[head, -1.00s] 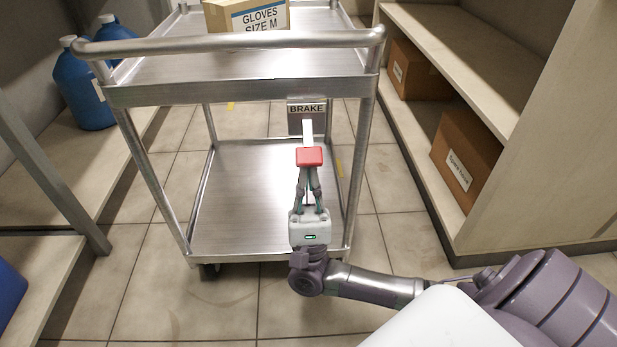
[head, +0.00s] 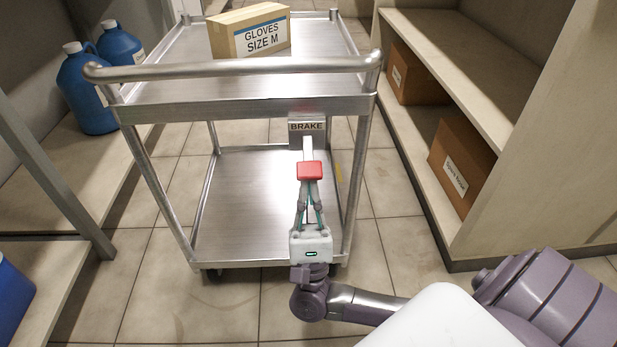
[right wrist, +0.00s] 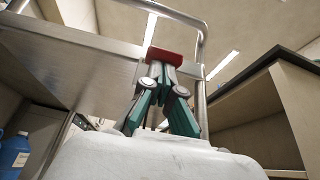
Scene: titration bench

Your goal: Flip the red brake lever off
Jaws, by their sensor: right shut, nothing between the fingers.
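The red brake lever (head: 310,171) is a red grip on a pale metal arm below the BRAKE plate (head: 307,127) on the cart (head: 240,108). The arm slopes out from the plate toward me. My right gripper (head: 309,185) is shut and empty, with its fingertips just below the red grip. In the right wrist view the red grip (right wrist: 164,56) sits right at the fingertips (right wrist: 160,70). I cannot tell whether they touch it. My left gripper is not in view.
A gloves box (head: 250,32) stands on the cart's top shelf. Blue jugs (head: 82,88) stand on a shelf at the left. Shelving (head: 520,130) with cardboard boxes (head: 462,160) is at the right. The floor in front of the cart is clear.

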